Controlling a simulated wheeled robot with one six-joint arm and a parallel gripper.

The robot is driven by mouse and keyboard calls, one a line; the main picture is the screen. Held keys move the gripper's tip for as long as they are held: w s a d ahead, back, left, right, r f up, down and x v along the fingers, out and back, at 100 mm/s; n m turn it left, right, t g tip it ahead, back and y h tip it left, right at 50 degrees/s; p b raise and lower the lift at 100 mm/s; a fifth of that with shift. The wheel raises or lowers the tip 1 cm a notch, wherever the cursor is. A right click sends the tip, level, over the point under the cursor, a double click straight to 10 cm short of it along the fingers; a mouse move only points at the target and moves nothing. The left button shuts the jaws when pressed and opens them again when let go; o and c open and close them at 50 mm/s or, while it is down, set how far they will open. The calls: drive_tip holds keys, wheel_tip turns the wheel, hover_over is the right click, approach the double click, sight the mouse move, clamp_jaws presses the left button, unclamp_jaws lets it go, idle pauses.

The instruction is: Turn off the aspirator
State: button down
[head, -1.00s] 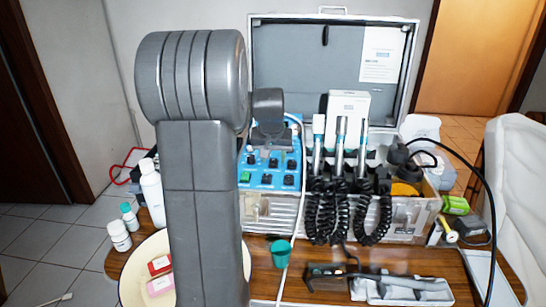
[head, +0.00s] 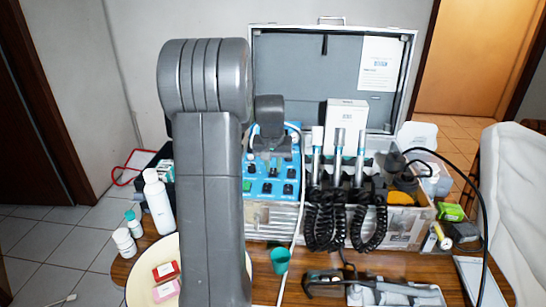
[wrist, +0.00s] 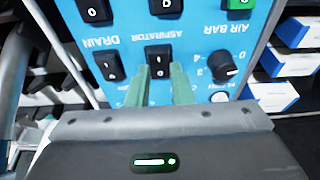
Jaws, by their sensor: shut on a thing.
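The blue control panel (wrist: 205,38) fills much of the wrist view, its lettering upside down. The black aspirator switch (wrist: 158,58) sits below the word ASPIRATOR and carries small white marks. The two greenish fingers of my gripper (wrist: 161,82) are at the two sides of this switch, shut on it. Its lower part is partly hidden between them. In the head view my gripper (head: 269,155) is at the upper part of the blue panel (head: 285,197), and its fingertips are hard to make out.
The drain switch (wrist: 107,66) and the air bar knob (wrist: 229,67) flank the aspirator switch. Handpieces with coiled black cords (head: 325,215) stand right of the panel. A white tube (head: 297,225) hangs in front, beside a green cup (head: 280,260). Bottles (head: 158,205) stand at the left.

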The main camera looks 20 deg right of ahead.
sight(273, 174)
drive_tip(key=shift+w+d+r+g+p, duration=0.15)
drive_tip(key=shift+g+p, duration=0.35)
drive_tip(key=shift+p, duration=0.7)
drive_tip(key=c, duration=1.3)
unclamp_jaws()
drive_tip(key=r, duration=0.4)
drive_tip(key=s+r, duration=0.1)
drive_tip(key=r, duration=0.4)
drive_tip(key=a+r, duration=0.1)
drive_tip(key=r, duration=0.3)
drive_tip(key=shift+s+r, duration=0.2)
drive_tip(key=shift+s, duration=0.05)
